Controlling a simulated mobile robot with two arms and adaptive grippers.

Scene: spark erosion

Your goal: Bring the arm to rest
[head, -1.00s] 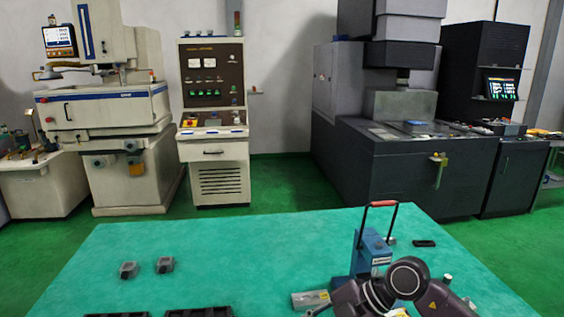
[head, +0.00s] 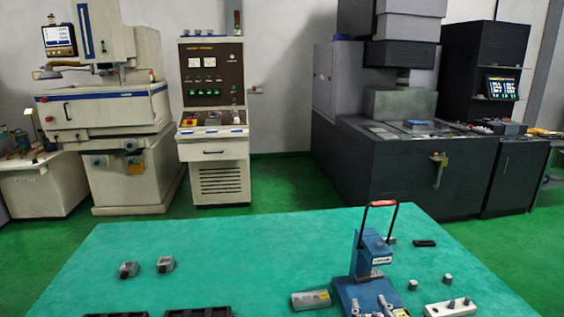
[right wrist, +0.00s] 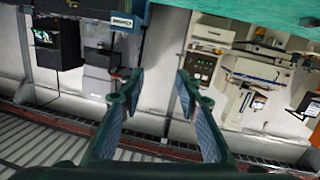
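My right gripper (right wrist: 160,82) shows in the right wrist view, with its two fingers apart and nothing between them. My right arm and gripper do not show in the head view. My left gripper is in neither view. The right wrist view is upside down, with the green table top (right wrist: 230,8) along its upper edge and the room beyond it. The gripper appears clear of the table.
On the green table (head: 240,255) stands a blue hand press (head: 372,255) with a red-gripped handle. Two small grey blocks (head: 165,265), a grey box (head: 310,300), black trays (head: 198,312) and a pale block with pins (head: 450,306) lie around. Machines stand behind.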

